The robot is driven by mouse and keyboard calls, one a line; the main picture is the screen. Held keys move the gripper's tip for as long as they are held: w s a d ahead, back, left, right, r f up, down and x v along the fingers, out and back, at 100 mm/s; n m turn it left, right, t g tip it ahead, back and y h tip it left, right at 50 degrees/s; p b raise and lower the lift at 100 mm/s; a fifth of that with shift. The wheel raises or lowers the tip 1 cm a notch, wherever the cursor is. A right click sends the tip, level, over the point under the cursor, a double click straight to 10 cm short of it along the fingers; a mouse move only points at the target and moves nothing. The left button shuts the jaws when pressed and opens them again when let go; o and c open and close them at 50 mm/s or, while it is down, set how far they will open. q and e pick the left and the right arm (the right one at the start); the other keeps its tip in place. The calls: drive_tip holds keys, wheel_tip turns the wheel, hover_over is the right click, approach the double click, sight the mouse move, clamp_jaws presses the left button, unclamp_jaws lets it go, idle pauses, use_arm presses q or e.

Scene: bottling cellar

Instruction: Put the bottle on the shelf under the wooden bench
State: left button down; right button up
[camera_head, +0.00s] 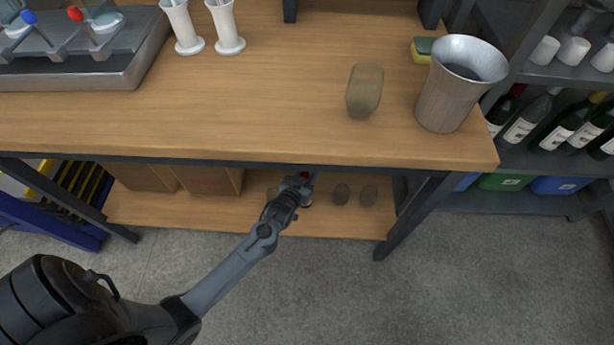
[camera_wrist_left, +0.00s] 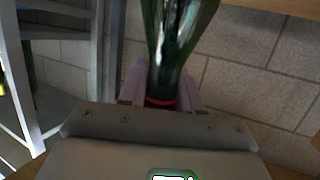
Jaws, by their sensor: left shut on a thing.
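The wooden bench (camera_head: 250,115) fills the upper half of the head view, with its lower wooden shelf (camera_head: 340,222) showing below the front edge. My left gripper (camera_head: 299,184) is at that shelf, under the bench's front edge. In the left wrist view my left gripper (camera_wrist_left: 161,90) is shut on the neck of a green glass bottle (camera_wrist_left: 175,40), by a red band. The bottle's far end runs out of that view. In the head view only a small red bit shows at the gripper; whether the bottle touches the shelf I cannot tell. My right gripper is not in view.
Two dark roundish objects (camera_head: 342,193) stand on the shelf right of my gripper, and cardboard boxes (camera_head: 209,181) stand left. A rack with wine bottles (camera_head: 535,118) is at right.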

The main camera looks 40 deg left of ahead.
use_arm(q)
drive_tip(key=shift+w, duration=0.1)
drive_tip(key=c, duration=0.8)
unclamp_jaws()
drive_tip(key=shift+s+r, duration=0.2)
drive_tip(key=s+d+r+m+g+h+p, duration=0.1)
drive_tip(key=s+d+r+g+p, duration=0.1)
drive_tip(key=s+r, duration=0.3)
drive_tip(key=s+d+r+m+g+h+p, duration=0.1)
drive_tip(key=s+d+r+g, duration=0.4)
drive_tip(key=s, duration=0.8)
drive_tip(key=s+d+r+m+g+h+p, duration=0.1)
drive_tip(key=s+d+r+m+g+p, duration=0.1)
drive_tip(key=s, duration=0.7)
drive_tip(key=shift+d+r+m+g+h+p, duration=0.2)
drive_tip(key=shift+d+r+g+p, duration=0.2)
drive_tip(key=shift+d+r, duration=0.3)
drive_tip(key=shift+d+r+m+g+h+p, duration=0.2)
drive_tip(key=shift+d+r+g+p, duration=0.25)
drive_tip(key=shift+r, duration=0.4)
drive_tip(key=shift+r, duration=0.1)
